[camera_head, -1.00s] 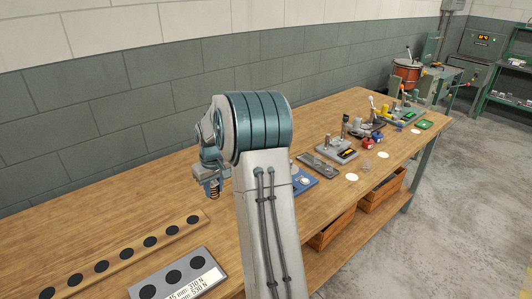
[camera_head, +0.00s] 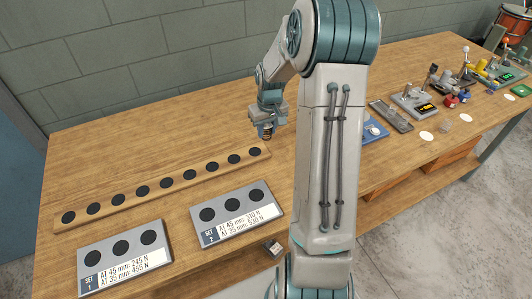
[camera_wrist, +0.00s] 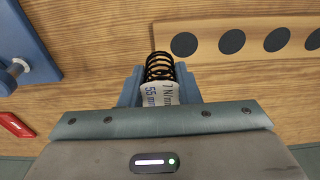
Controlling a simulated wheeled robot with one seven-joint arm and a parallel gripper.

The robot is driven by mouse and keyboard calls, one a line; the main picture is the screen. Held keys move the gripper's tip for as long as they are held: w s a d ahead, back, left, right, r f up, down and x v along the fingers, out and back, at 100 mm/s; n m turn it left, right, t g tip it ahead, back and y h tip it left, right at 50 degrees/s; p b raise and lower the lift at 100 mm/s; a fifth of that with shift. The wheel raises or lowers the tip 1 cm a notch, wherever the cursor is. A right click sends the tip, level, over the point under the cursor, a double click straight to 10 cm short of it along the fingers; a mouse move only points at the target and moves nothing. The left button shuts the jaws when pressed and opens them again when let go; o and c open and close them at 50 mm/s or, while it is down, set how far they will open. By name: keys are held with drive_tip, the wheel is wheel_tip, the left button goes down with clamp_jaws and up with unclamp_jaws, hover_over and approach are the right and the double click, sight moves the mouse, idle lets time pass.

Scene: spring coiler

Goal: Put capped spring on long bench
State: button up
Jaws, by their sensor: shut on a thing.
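The capped spring (camera_wrist: 159,67) is a dark coil with a pale tag (camera_wrist: 160,94) reading "55 mm" and "7 N/mm", partly cut off. My gripper (camera_head: 267,125) is shut on it and holds it above the long wooden bench (camera_head: 190,110). In the wrist view the spring sticks out between the blue fingers of my gripper. In the head view only a small brownish bit of the spring (camera_head: 268,133) shows under the fingers. Its caps cannot be made out.
A wooden strip (camera_head: 105,208) with a row of black discs lies left of my gripper. Two grey plates, Set 1 (camera_head: 92,284) and Set 2 (camera_head: 210,240), lie before it. A blue fixture (camera_head: 372,130) and grey tray (camera_head: 390,115) stand right. Bare bench lies behind the strip.

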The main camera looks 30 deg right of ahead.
drive_tip(key=p, duration=0.1)
hover_over(262, 166)
drive_tip(key=f, duration=0.3)
drive_tip(key=shift+s+f, duration=0.25)
drive_tip(key=shift+f, duration=0.05)
drive_tip(key=shift+f+p, duration=0.35)
drive_tip(key=shift+f, duration=1.65)
drive_tip(key=shift+f, duration=0.2)
drive_tip(key=o, duration=1)
drive_tip(key=shift+r, duration=0.1)
drive_tip(key=shift+o, duration=0.2)
drive_tip(key=shift+r, duration=0.1)
